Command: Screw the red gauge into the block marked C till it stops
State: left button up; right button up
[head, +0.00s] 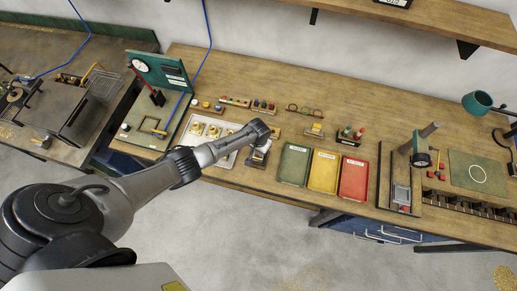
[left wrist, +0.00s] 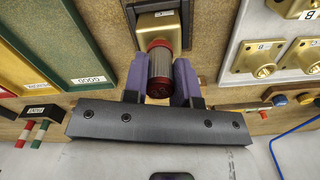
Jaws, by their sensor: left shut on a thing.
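My left gripper (left wrist: 160,80) has its two purple fingers shut on the red gauge (left wrist: 158,68), a short cylinder with a red collar and a grey knurled middle. In the left wrist view the gauge's far end meets a brass-coloured block (left wrist: 152,32) with a small label that I cannot read. I cannot tell whether the gauge is seated in it. In the head view my left gripper (head: 258,152) is low over the bench, between the pale tray and the green tray; the gauge is hidden there. Several brass blocks (left wrist: 266,55) sit on the pale tray; one label looks like B.
The pale tray (left wrist: 235,60) lies beside the gripper. Green (head: 293,164), yellow (head: 324,171) and red (head: 354,179) trays lie to its right in the head view. Small racks (head: 350,136) stand behind. A green dial stand (head: 160,72) is at the left.

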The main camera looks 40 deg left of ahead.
pick_arm(q)
jog(key=m+b, duration=0.1)
jog(key=m, duration=0.5)
jog(key=shift+a+f, duration=0.1)
jog(key=m, duration=0.5)
jog(key=shift+b, duration=0.35)
jog(key=o, duration=0.7)
jog(key=shift+c, duration=0.2)
